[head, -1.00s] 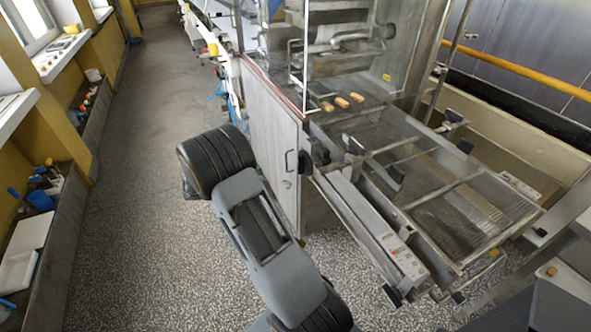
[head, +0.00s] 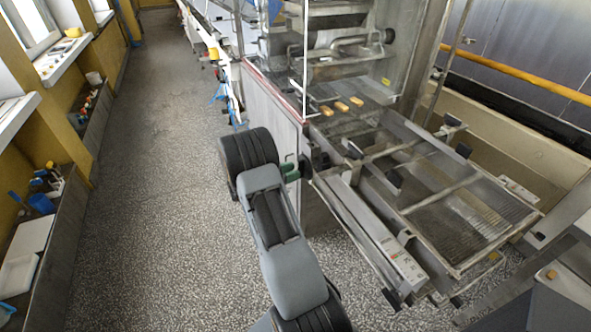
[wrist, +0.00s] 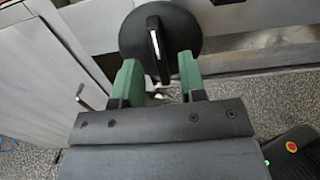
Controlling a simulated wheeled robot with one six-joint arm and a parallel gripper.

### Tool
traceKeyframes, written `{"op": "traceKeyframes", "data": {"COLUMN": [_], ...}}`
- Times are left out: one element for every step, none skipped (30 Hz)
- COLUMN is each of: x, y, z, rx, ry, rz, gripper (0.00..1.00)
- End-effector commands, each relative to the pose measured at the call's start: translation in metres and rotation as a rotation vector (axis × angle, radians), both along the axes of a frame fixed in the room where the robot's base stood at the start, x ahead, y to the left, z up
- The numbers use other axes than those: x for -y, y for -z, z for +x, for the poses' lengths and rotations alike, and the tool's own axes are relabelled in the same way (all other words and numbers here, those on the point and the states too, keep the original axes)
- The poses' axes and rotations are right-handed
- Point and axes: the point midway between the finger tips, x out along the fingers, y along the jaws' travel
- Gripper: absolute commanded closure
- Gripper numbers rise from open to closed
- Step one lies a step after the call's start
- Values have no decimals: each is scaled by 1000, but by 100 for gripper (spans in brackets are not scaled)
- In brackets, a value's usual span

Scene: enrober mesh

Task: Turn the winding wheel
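The winding wheel (wrist: 135,25) is a round black disc at the top middle of the wrist view. A dark and silver handle piece (wrist: 154,38) stands on its face. In the head view the wheel (head: 307,163) is a small dark shape at the machine's near corner, partly hidden by my gripper. My gripper (wrist: 158,63) has two green fingers spread apart, with their tips at the wheel's lower edge, one on each side of the handle piece. I cannot tell whether they touch it. In the head view my gripper (head: 296,167) points right at the wheel.
The grey cabinet (head: 270,115) stands just behind my gripper, and its door handle (wrist: 82,95) shows in the wrist view. The mesh conveyor (head: 470,215) extends to the right, with several orange-brown pieces (head: 341,106) near its far end. Speckled floor (head: 150,210) is clear at left.

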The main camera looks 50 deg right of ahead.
Motion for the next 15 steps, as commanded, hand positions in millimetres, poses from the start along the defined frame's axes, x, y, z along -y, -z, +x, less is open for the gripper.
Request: {"op": "traceKeyframes", "data": {"x": [5,8,10,12,13,14,15,16,17,17,17,17,17,17,17], "y": [0,0,0,0,0,0,0,0,0,0,0,0,0,0,0], "z": [-2,-3,-4,-5,-5,-6,-6,-7,-7,-7,-7,-7,-7,-7,-7], "rx": [0,0,0,0,0,0,0,0,0,0,0,0,0,0,0], "ry": [2,1,0,0,0,0,0,0,0,0,0,0,0,0,0], "rz": [0,0,1,1,1,1,1,1,1,1,1,1,1,1,1], "gripper": [62,62,62,62,62,62,62,62,62,62,62,62,62,62,62]}}
